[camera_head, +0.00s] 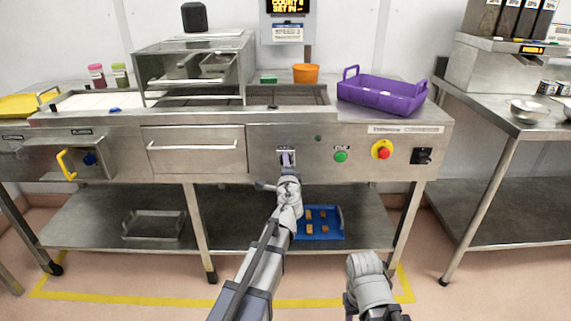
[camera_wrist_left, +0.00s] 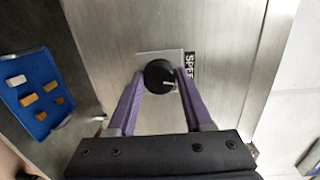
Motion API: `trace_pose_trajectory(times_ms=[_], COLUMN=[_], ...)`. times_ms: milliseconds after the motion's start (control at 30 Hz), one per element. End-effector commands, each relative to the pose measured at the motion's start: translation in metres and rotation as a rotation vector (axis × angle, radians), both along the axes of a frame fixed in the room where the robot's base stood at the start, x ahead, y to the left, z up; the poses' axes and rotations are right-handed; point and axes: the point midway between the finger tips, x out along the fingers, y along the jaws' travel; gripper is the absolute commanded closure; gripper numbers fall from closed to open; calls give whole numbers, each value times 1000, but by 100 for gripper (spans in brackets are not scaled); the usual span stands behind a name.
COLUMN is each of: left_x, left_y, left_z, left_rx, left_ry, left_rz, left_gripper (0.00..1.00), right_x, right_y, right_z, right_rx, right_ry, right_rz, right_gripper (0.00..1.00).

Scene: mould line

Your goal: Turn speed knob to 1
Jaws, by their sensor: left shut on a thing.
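The speed knob (camera_wrist_left: 159,77) is round and black with a pale pointer line, on a light plate beside a partly hidden label reading "SPEE" (camera_wrist_left: 190,66). In the left wrist view the two purple fingers of my left gripper (camera_wrist_left: 158,88) stand on either side of the knob, shut on it. In the head view my left gripper (camera_head: 287,160) reaches the knob's plate on the front panel, and the knob itself is hidden behind it. The numbers around the knob cannot be read. My right arm shows at the bottom right of the head view; its fingers cannot be made out.
Right of the knob on the panel are a green button (camera_head: 341,156), a red button on yellow (camera_head: 382,150) and a black switch (camera_head: 423,156). A purple crate (camera_head: 382,96) stands on top. A blue tray (camera_head: 337,234) with several small blocks lies on the lower shelf.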

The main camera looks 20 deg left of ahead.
Motion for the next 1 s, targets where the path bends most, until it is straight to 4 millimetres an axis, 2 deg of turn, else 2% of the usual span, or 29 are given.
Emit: trace_pose_trajectory(times_ms=[433, 1000], left_x=[-1, -1], left_y=[1, 1], left_z=[-1, -1], left_rx=[-197, -225], left_ry=[-56, -64], left_rz=[2, 2], left_gripper=[100, 100], right_x=[0, 0], right_y=[0, 0], right_z=[1, 2], right_rx=[0, 0], right_ry=[0, 0], right_rz=[0, 0], right_gripper=[48, 48])
